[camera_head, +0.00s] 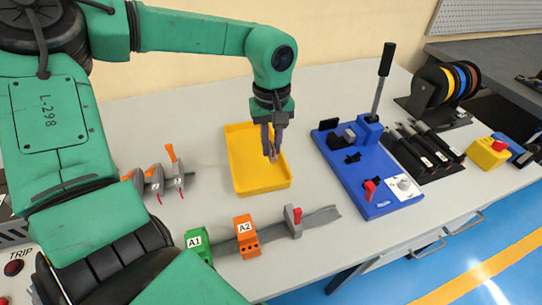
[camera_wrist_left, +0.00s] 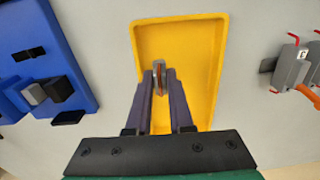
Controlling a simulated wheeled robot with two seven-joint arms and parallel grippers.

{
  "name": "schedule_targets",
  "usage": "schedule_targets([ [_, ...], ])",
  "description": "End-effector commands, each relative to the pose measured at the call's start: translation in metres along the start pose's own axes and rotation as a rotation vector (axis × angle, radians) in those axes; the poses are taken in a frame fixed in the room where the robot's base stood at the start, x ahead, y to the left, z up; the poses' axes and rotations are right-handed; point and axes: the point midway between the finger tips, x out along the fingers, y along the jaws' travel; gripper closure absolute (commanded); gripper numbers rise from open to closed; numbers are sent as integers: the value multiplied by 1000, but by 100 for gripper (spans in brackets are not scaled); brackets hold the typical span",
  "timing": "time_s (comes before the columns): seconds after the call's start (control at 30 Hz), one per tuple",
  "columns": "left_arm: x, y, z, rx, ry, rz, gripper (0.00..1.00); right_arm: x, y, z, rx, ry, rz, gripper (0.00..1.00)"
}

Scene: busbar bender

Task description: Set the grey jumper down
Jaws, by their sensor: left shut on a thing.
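My left gripper (camera_head: 271,150) points down over the yellow tray (camera_head: 258,184). It is shut on a small grey piece, the grey jumper (camera_wrist_left: 158,72), which shows between the fingertips in the left wrist view with a reddish-brown edge. In that view the left gripper (camera_wrist_left: 160,78) and the piece lie in front of the tray's floor (camera_wrist_left: 196,48). I cannot tell whether the piece touches the tray floor. No other piece shows in the tray. My right gripper is not in view.
A blue bender (camera_head: 352,172) with an upright black lever stands right of the tray. Grey holders with orange parts (camera_head: 158,180) stand left. A rail with green A1 (camera_head: 197,243) and orange A2 (camera_head: 246,238) blocks lies in front. Wire spools (camera_head: 444,88) stand at back right.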

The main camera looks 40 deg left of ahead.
Motion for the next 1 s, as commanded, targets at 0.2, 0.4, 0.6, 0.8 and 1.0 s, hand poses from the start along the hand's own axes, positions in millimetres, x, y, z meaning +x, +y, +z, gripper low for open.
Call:
schedule_targets([
  [0.2, 40, 0, 1, 0, -2, -2, 100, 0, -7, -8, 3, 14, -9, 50],
  [0.4, 43, 0, 0, 0, -1, 0, 100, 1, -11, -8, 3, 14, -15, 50],
  [0.6, 46, 0, 0, 0, 0, 1, 69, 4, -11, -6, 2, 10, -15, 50],
  [0.8, 45, 0, 0, 0, -1, 0, 68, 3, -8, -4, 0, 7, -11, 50],
  [1.0, 38, 1, 0, 0, 1, 2, 68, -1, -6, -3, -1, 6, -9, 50],
])
